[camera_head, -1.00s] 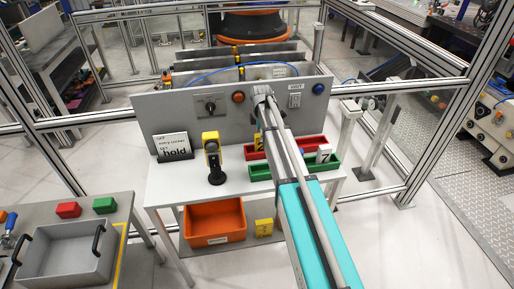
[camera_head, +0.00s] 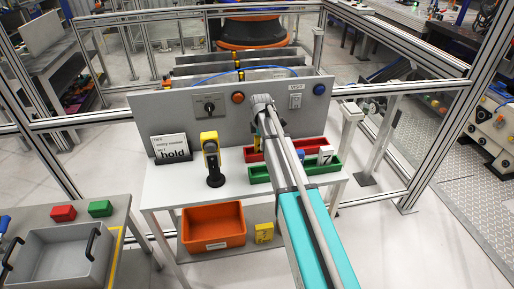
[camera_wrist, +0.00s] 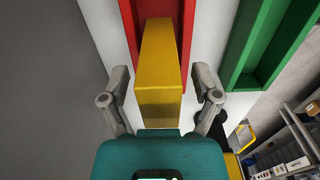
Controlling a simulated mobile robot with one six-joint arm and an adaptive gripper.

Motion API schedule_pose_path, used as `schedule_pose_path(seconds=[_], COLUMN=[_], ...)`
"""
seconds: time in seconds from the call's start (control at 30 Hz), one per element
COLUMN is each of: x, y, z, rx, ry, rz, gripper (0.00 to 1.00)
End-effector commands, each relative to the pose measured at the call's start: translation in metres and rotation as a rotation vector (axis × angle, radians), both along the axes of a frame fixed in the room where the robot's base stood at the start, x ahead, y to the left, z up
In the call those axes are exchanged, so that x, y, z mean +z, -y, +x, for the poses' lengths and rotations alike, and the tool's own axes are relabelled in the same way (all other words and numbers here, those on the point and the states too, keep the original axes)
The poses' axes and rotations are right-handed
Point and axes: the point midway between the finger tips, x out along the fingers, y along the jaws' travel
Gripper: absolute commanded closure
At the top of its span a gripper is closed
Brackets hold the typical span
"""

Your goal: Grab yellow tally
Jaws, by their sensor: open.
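The yellow tally (camera_wrist: 158,62) is a long yellow block in the wrist view, in line with the red tray (camera_wrist: 185,20) and partly overlapping it. My gripper (camera_wrist: 161,76) is open, with one finger on each side of the tally. Gaps show between the fingers and the block. In the head view only a small part of the tally (camera_head: 257,144) shows beside my arm, at the red tray on the white table. My arm hides my gripper's fingers there.
A grey panel (camera_head: 170,118) stands behind. A yellow-black device (camera_head: 211,155) stands to the left. An orange bin (camera_head: 213,228) and another yellow block (camera_head: 264,233) are below.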

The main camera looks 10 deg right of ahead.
Motion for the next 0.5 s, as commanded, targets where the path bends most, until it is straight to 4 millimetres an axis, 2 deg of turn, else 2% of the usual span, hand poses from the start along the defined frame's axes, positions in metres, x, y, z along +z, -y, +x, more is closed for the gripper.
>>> schedule_pose_path(seconds=[0.17,0.5], x=[0.0000,0.0000], y=[-0.0002,-0.0003], z=[0.0000,0.0000], rx=[0.000,0.000], ry=[0.000,0.000], rz=[0.000,0.000], gripper=[0.20,0.81])
